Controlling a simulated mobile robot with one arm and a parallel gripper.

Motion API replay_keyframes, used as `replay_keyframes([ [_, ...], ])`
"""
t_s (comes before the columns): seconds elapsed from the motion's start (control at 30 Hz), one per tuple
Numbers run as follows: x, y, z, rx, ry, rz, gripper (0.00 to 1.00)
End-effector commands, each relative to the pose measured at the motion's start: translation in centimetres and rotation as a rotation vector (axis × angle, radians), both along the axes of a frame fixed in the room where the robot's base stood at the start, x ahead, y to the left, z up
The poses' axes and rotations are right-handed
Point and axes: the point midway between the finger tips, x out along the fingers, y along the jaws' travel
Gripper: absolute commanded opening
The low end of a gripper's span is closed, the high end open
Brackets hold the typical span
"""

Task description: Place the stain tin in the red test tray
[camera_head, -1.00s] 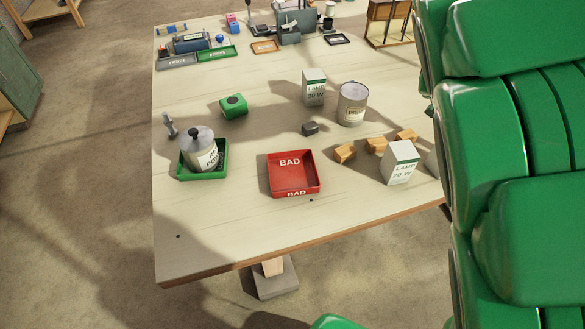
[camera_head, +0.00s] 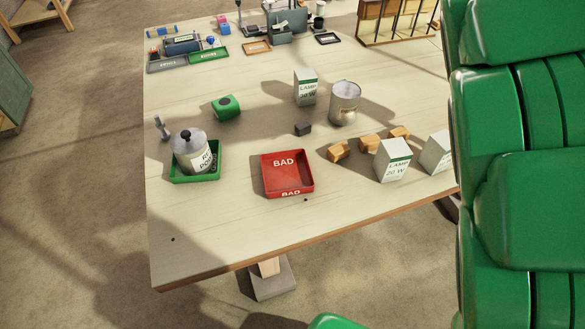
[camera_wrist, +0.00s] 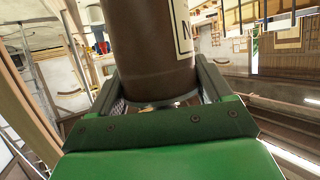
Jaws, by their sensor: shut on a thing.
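The red test tray (camera_head: 287,187), marked BAD, lies near the front edge of the table and is empty. My gripper (camera_wrist: 163,95) is shut on a brown cylindrical tin (camera_wrist: 150,45) with a cream label, in the wrist view. Only part of the label's lettering shows, so I cannot read its name; it appears to be the stain tin. The tin's top is out of frame. My gripper and the held tin do not show in the head view, where my green arm fills the right side.
Left of the red tray, a green tray (camera_head: 215,174) holds a grey tin with a black knob (camera_head: 192,150). Right of it are wooden blocks (camera_head: 338,152) and lamp boxes (camera_head: 393,160). A metal tin (camera_head: 344,103) stands behind. Bare tabletop (camera_head: 220,225) lies in front.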

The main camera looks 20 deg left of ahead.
Motion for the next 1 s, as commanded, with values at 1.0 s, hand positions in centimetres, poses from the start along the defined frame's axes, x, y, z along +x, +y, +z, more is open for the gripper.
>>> replay_keyframes([
  [1.0, 0.1, 10.8, 7.9, 0.004, -0.002, 0.502, 0.22],
])
